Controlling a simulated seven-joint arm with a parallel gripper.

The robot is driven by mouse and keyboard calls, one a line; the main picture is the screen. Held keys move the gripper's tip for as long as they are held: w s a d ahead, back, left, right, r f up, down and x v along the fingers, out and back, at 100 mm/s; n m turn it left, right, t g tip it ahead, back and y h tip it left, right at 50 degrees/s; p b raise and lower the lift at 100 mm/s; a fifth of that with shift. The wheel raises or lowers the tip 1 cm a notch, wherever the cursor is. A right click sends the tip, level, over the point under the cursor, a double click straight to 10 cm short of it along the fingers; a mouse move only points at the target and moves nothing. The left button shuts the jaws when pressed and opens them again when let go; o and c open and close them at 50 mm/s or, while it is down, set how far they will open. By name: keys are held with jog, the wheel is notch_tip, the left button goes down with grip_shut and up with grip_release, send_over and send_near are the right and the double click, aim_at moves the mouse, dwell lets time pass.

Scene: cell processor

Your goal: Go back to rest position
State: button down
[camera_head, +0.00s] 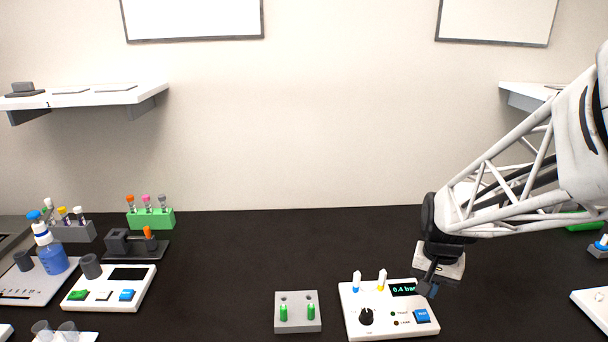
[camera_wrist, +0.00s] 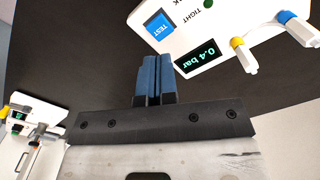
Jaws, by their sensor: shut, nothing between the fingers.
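My gripper (camera_head: 431,288) hangs at the right over the dark bench, close to the right end of a white device with a display reading 0.4 bar (camera_head: 354,325). In the wrist view my gripper (camera_wrist: 154,60) shows two blue fingers pressed together with nothing between them. The device also carries a black knob (camera_head: 366,316), a blue-tipped connector (camera_head: 356,281) and a yellow-tipped connector (camera_head: 382,280).
A grey block with two green pieces (camera_head: 297,325) sits left of the device. Farther left are a white device (camera_head: 141,295), a blue bottle (camera_head: 53,260) and a green tube rack (camera_head: 151,219). Another white device (camera_head: 592,308) is at right. The bench's middle back is clear. Shelves hang on the wall.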

jog(key=shift+a+r, duration=0.1)
jog(key=s+a+r+n+t, duration=0.1)
jog(key=s+a+r+n, duration=0.2)
jog(key=s+a+r, duration=0.2)
jog(key=s+a+r+n+t, duration=0.1)
jog(key=s+a+r, duration=0.4)
jog(key=s, duration=0.5)
jog(key=shift+a+r+n+t, duration=0.3)
jog(key=shift+a+n, duration=0.4)
jog(key=shift+n, duration=0.2)
